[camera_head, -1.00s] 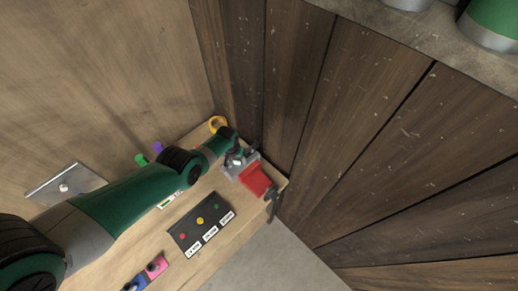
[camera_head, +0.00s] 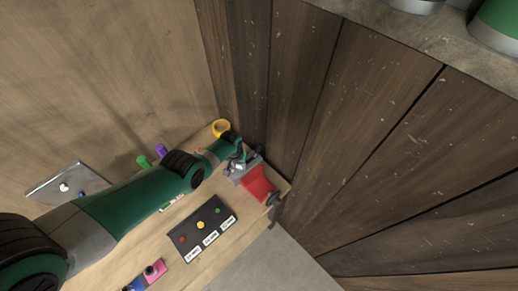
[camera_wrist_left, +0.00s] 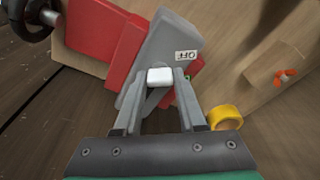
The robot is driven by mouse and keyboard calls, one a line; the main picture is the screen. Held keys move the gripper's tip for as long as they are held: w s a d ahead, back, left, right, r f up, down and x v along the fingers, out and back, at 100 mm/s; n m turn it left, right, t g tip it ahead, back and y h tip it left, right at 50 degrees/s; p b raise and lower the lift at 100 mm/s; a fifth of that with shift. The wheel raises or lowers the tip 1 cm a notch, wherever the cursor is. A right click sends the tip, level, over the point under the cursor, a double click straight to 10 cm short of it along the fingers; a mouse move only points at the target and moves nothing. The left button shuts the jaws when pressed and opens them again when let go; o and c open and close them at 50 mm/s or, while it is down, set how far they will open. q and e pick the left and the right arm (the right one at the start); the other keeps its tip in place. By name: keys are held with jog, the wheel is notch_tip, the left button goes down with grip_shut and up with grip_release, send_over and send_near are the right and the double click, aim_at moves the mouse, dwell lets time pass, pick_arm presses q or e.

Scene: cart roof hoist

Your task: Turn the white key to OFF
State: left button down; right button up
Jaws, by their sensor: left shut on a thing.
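The white key (camera_wrist_left: 160,77) shows between the fingertips in the left wrist view, at the grey switch box (camera_wrist_left: 178,38). The box bears a white OFF label (camera_wrist_left: 186,55), just above and right of the key. My left gripper (camera_wrist_left: 158,80) is shut on the key. In the head view my left gripper (camera_head: 239,161) is at the grey box (camera_head: 246,173), at the far end of the bench, and the key's exact angle is hard to tell. My right gripper is not in view.
A red block (camera_head: 259,184) and a dark handwheel (camera_head: 273,198) adjoin the grey box. A yellow ring (camera_head: 221,127) lies behind it. A black panel with coloured buttons (camera_head: 186,242) sits nearer. Dark plank walls (camera_head: 330,110) rise close on the right.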

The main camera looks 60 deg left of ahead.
pick_arm(q)
jog(key=c, duration=1)
grip_release()
jog(key=shift+o, duration=0.2)
notch_tip(320, 180, up, 7)
jog(key=p, duration=0.7)
jog(key=shift+r, duration=0.15)
